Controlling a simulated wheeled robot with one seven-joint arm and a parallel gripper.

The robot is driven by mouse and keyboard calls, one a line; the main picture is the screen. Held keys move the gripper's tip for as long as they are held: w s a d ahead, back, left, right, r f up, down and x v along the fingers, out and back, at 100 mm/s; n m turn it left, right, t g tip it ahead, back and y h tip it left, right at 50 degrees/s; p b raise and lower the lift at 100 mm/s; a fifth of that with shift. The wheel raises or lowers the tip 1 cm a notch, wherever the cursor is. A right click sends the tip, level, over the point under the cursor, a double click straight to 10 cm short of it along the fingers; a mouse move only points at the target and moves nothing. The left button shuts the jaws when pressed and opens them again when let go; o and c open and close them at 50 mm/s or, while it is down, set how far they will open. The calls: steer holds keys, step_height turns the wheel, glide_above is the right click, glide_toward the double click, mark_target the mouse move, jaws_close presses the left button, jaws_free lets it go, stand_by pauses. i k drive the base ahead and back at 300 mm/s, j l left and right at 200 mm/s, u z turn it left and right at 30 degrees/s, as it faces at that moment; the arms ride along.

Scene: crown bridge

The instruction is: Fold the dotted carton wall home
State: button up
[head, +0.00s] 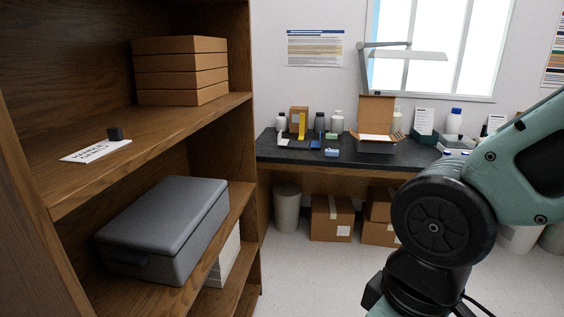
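An open carton (376,109) sits on the dark bench at the far wall, with one brown wall or lid standing upright at its back. Its inside looks white and its front is dark grey. A small mark shows near the top of the upright panel, but it is too small to tell whether it is a dot. My arm fills the right side of the head view, well in front of the bench. My gripper is out of view.
A wooden shelf unit (177,121) stands close on the left, holding stacked brown boxes (181,71), a card (96,151) and a grey case (165,230). Bottles and small items crowd the bench (340,157). A lamp (401,55) overhangs it. Boxes (331,218) and a bin (287,208) sit below.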

mark_target(354, 134)
steer(key=i+z, duration=0.15)
steer(key=i, duration=0.35)
steer(key=i+j+z, duration=0.15)
steer(key=i, duration=0.3)
steer(key=i+j+z, duration=0.15)
steer(key=i, duration=0.35)
